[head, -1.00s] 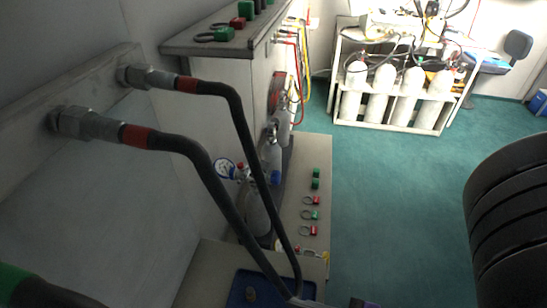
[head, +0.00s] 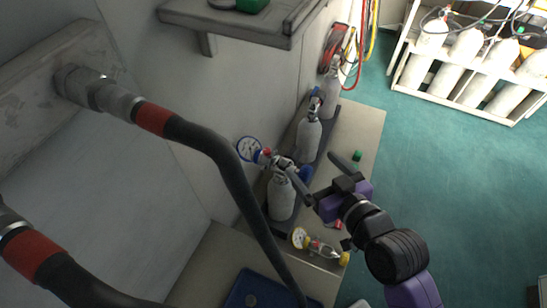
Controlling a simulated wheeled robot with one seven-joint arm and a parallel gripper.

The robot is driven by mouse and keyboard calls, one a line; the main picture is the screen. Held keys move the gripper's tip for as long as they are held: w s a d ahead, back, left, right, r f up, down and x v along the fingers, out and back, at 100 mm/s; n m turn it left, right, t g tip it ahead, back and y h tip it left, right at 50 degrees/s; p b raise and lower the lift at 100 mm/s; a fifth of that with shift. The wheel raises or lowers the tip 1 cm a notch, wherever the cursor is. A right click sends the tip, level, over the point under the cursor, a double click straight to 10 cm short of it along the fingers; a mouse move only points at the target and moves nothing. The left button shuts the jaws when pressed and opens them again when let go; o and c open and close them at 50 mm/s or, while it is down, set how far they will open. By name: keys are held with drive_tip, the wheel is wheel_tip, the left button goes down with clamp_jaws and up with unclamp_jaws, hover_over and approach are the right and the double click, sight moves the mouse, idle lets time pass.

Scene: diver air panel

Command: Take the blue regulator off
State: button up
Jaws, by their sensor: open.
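The blue regulator, with its blue-rimmed white gauge (head: 248,148) and blue knob (head: 306,173), sits at the top of the nearest grey cylinder (head: 282,198) in the head view. A red part shows between gauge and valve. My gripper (head: 314,167) is open, reaching in from the right with its fingers spread near the blue knob. One finger overlaps the knob's edge in the picture; I cannot tell whether they touch. Nothing shows between the fingers as held.
More cylinders (head: 308,138) stand behind in a row. A yellow regulator with a gauge (head: 299,237) lies on the bench. A thick black hose (head: 232,175) crosses the foreground. A blue tray (head: 232,298) is at the bottom. A shelf (head: 262,30) overhangs the back. Green floor is open at right.

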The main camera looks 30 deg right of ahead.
sight(272, 156)
drive_tip(key=w+d+r, duration=0.3)
drive_tip(key=w+r, duration=0.4)
drive_tip(key=w, duration=0.2)
drive_tip(key=a+f+n+g+y, duration=0.2)
drive_tip(key=f+n+y, duration=0.1)
drive_tip(key=shift+w+a+f, duration=0.2)
drive_tip(key=shift+a, duration=0.1)
drive_tip(key=s+a+f+n+g+y, duration=0.1)
drive_tip(key=a+n+g, duration=0.1)
drive_tip(key=s+a+f+n+g+y, duration=0.1)
drive_tip(key=s+f+n+g, duration=0.1)
drive_tip(key=shift+s+a+g+y, duration=0.1)
drive_tip(key=shift+a+g+y, duration=0.2)
drive_tip(key=shift+a+y, duration=0.1)
drive_tip(key=shift+a+f+p, duration=0.15)
drive_tip(key=shift+p, duration=0.15)
drive_tip(key=shift+x, duration=0.9)
drive_tip(key=shift+p+x, duration=0.8)
drive_tip(key=shift+x, duration=1.95)
drive_tip(key=shift+a, duration=0.2)
drive_tip(key=c, duration=1.9)
clamp_jaws()
drive_tip(key=shift+r, duration=0.25)
